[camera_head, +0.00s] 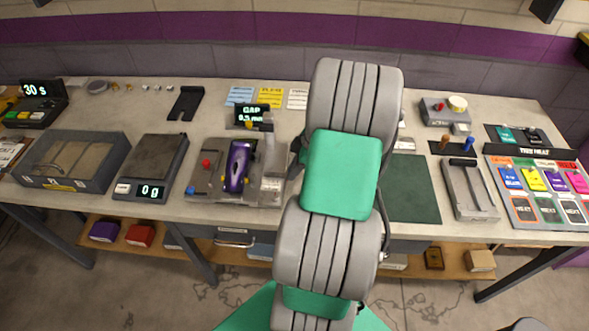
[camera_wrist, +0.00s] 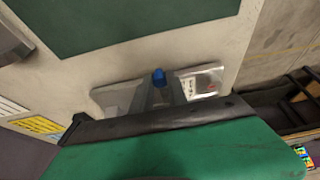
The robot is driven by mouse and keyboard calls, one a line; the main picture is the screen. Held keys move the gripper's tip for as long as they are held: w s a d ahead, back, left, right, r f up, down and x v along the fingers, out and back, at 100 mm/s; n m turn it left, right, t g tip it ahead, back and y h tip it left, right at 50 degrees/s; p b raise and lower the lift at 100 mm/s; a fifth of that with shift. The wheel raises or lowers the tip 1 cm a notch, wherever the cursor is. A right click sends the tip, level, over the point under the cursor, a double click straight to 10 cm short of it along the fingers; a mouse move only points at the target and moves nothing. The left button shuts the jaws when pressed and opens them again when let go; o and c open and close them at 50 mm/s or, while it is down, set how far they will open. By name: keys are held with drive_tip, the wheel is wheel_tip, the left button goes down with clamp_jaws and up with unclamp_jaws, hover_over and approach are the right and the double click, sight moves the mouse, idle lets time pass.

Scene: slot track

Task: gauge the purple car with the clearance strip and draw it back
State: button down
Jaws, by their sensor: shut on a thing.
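The purple car (camera_head: 238,166) sits on a grey gauging fixture (camera_head: 207,190), left of my arm in the head view. A small display (camera_head: 252,115) reading GAP stands behind it. My gripper is hidden behind my arm in the head view. In the wrist view my gripper (camera_wrist: 160,84) is shut on a small piece whose blue end (camera_wrist: 158,77) shows between the fingers. I cannot tell whether this piece is the clearance strip. Below the fingers is a pale grey plate (camera_wrist: 110,97) with a label; contact with it cannot be told.
A dark green mat (camera_head: 413,190) lies right of my arm. A stand with an orange peg (camera_head: 444,142) and a blue peg (camera_head: 469,143) is beyond it.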

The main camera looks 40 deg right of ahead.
drive_tip(key=c, duration=1.3)
unclamp_jaws()
drive_tip(key=shift+s+d, duration=0.1)
drive_tip(key=shift+r, duration=0.1)
drive_tip(key=b+v, duration=0.1)
drive_tip(key=v, duration=0.6)
drive_tip(key=shift+r, duration=0.3)
drive_tip(key=shift+s+d, duration=0.1)
drive_tip(key=shift+s, duration=0.05)
